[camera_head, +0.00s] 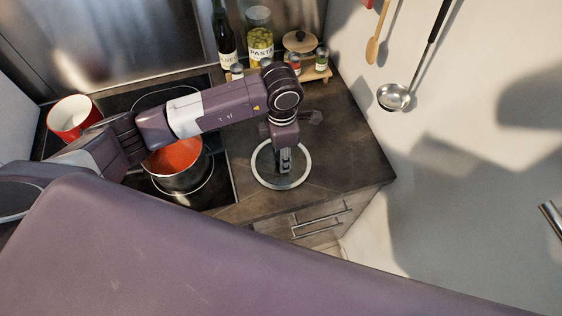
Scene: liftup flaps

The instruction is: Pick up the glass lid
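The glass lid (268,171) lies on the dark countertop to the right of the cooktop. Its pale round rim and clear glass show around my gripper. My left gripper (285,166) points down over the middle of the lid, with its fingertips at or just above the centre. The lid's knob is hidden by the fingers, and I cannot tell whether they touch or grip it. My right gripper is out of view.
A pot (177,165) with an orange-red inside stands on the cooktop (215,190), left of the lid. A red and white pot (73,117) is at far left. A bottle (224,38), pasta jar (260,38) and wooden spice stand (318,74) line the back. A ladle (394,97) hangs on the right wall.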

